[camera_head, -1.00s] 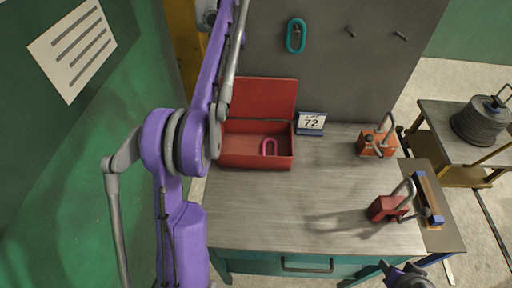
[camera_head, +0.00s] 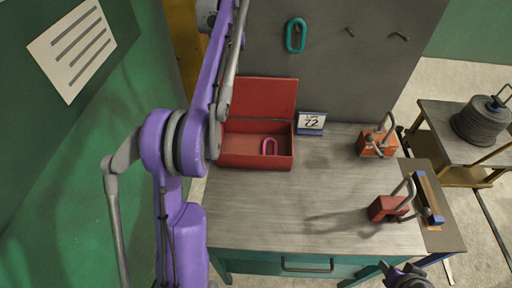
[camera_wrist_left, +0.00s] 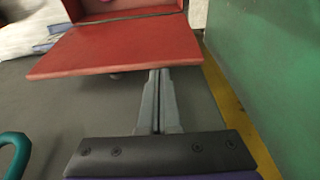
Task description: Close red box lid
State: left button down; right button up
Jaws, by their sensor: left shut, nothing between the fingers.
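The red box (camera_head: 255,160) stands at the back left of the workbench. The head view does not show those fingertips. My right gripper (camera_head: 408,278) shows partly at the bottom edge; its jaw state is unclear.
A number card (camera_head: 311,123) stands right of the box. An orange padlock (camera_head: 377,143) and a red padlock (camera_head: 389,208) are on the right of the bench. A teal ring (camera_head: 296,36) hangs on the grey back panel. The bench middle (camera_head: 300,195) is clear.

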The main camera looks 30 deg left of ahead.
pick_arm(q)
jog(key=shift+f, duration=0.55)
pick_arm(e)
jog(key=shift+s+f, duration=0.15)
jog(key=shift+f, duration=0.15)
pick_arm(q)
jog(key=shift+s, duration=0.1)
